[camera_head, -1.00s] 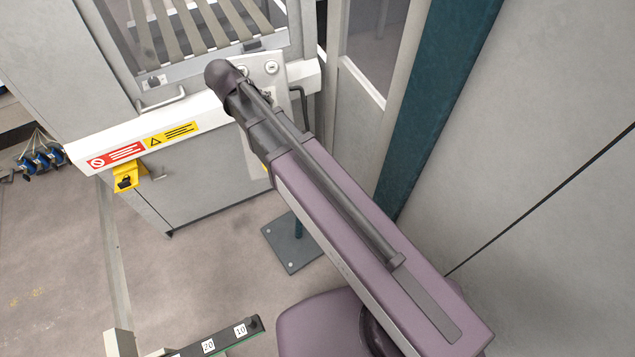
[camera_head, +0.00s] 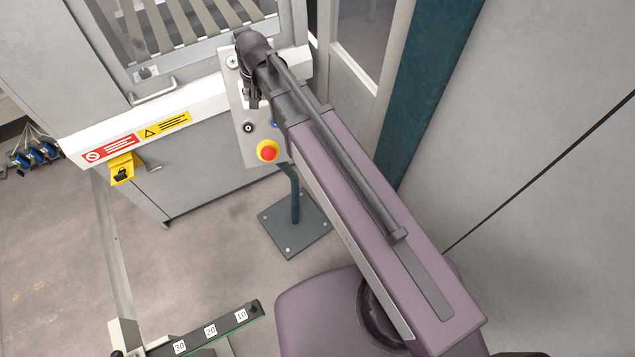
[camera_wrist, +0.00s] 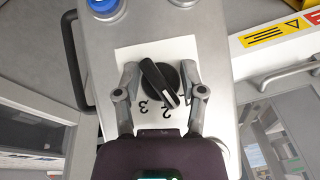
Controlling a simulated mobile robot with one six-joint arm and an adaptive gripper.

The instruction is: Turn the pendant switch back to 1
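The pendant switch (camera_wrist: 160,84) is a black rotary knob on a white label with the numbers 1, 2 and 3, seen upside down in the wrist view. Its white mark points to the lower right, close to the 2; the 1 is partly hidden by a finger. My gripper (camera_wrist: 159,70) is open, with one finger on each side of the knob; I cannot tell whether they touch it. In the head view my gripper (camera_head: 252,97) is in front of the grey pendant panel (camera_head: 237,108), and my wrist and arm hide the switch.
The panel carries a red emergency stop (camera_head: 268,151) on a yellow ring and a blue button (camera_wrist: 103,5). The pendant's post stands on a floor plate (camera_head: 293,222). A yellow padlock bracket (camera_head: 122,169) hangs from the machine's white rail, and a teal column (camera_head: 432,95) stands at right.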

